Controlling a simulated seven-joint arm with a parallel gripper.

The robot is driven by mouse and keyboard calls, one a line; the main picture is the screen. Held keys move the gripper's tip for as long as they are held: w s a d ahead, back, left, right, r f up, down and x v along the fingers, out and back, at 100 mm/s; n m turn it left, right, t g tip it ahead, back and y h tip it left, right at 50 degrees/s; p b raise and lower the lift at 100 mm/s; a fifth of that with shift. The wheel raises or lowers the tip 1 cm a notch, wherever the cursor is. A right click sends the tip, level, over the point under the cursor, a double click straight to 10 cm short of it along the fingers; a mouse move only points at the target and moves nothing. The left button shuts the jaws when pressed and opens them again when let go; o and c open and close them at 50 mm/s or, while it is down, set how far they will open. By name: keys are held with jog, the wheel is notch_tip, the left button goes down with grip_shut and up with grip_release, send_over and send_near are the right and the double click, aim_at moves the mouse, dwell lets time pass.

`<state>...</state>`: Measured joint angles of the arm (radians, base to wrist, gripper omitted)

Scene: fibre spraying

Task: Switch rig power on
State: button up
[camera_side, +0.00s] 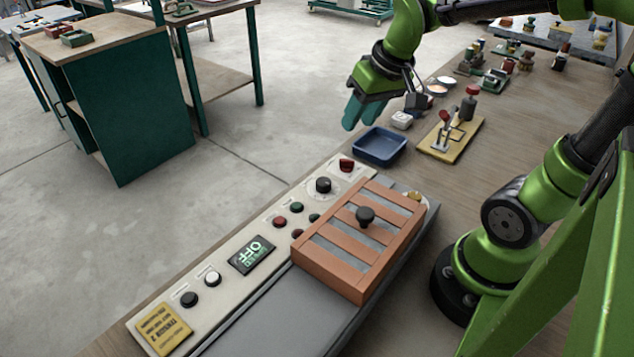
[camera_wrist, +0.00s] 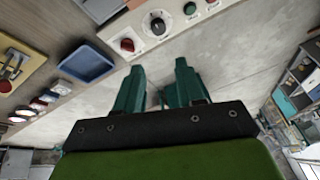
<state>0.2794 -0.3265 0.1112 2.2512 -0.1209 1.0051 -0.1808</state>
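The control panel (camera_side: 215,255) is a long pale strip along the table edge. Its display (camera_side: 251,254) reads OFF in green letters. A red switch (camera_side: 346,165) sits at the panel's far end, beside a black knob (camera_side: 323,185). The wrist view shows the red switch (camera_wrist: 127,45) and the knob (camera_wrist: 158,25) near the top. The labels are too small to read, so I cannot tell which control is rig power. My gripper (camera_side: 356,125) hangs in the air beyond the panel's far end. Its teal fingers (camera_wrist: 158,66) are apart, with nothing between them.
A copper-coloured slatted frame (camera_side: 325,262) with a black knob stands beside the panel. A blue tray (camera_side: 378,158) and a wooden board with levers (camera_side: 467,138) lie near my gripper. Red, green, black and white buttons line the panel. Open floor lies left of the table.

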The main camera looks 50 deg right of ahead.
aim_at(347, 160)
jog(key=w+d+f+n+g, duration=0.3)
jog(key=w+d+n+g, duration=0.1)
jog(key=w+d+n, duration=0.6)
jog(key=shift+n, duration=0.4)
jog(key=f, duration=0.5)
jog(key=s+f, duration=0.1)
jog(key=f, duration=1)
jog(key=shift+s+a, duration=0.15)
jog(key=shift+s, duration=0.1)
jog(key=shift+r, duration=0.1)
grip_shut()
